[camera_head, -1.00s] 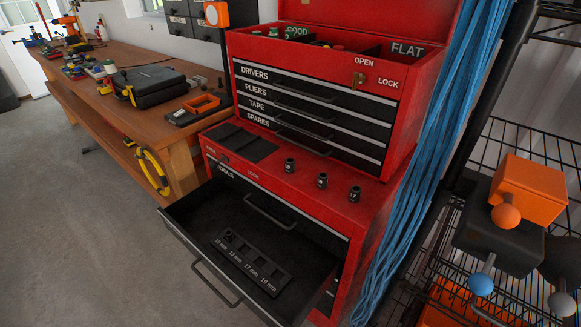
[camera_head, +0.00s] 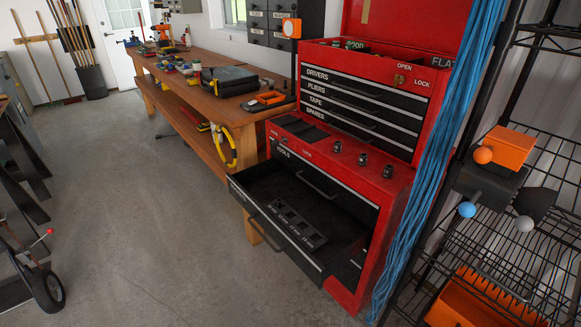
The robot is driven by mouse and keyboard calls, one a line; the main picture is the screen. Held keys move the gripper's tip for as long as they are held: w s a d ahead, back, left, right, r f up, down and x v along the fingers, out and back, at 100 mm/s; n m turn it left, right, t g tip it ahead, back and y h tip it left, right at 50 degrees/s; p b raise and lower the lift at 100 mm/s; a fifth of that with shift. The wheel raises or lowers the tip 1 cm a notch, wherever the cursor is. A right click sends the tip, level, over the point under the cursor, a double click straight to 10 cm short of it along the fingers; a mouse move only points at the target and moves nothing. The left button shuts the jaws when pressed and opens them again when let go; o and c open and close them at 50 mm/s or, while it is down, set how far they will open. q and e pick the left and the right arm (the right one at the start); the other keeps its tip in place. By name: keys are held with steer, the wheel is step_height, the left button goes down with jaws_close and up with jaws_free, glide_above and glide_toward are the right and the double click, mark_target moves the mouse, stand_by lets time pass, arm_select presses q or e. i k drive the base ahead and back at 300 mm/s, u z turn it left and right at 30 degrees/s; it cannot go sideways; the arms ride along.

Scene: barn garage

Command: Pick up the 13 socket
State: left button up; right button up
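Three small dark sockets stand upright in a row on the red ledge of the lower tool cabinet: a left one (camera_head: 337,146), a middle one (camera_head: 362,159) and a right one (camera_head: 388,171). Their size marks are too small to read now, so I cannot tell which is the 13. A black socket tray (camera_head: 300,228) with several labelled slots lies in the open drawer (camera_head: 262,189). Something dark sits at its far-left end, possibly another socket. Neither of my grippers is in view.
The red upper chest (camera_head: 395,78) stands behind the ledge. A wooden workbench (camera_head: 205,100) with tools runs along the left. Blue hanging cables (camera_head: 432,170) and a black wire rack (camera_head: 490,235) are close on the right. The open drawer juts over clear concrete floor (camera_head: 150,230).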

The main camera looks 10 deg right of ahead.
mark_target(338, 144)
steer(key=u, duration=0.2)
steer(key=k, duration=0.45)
steer(key=z, duration=0.9)
steer(key=i, duration=0.95)
steer(key=z, duration=0.7)
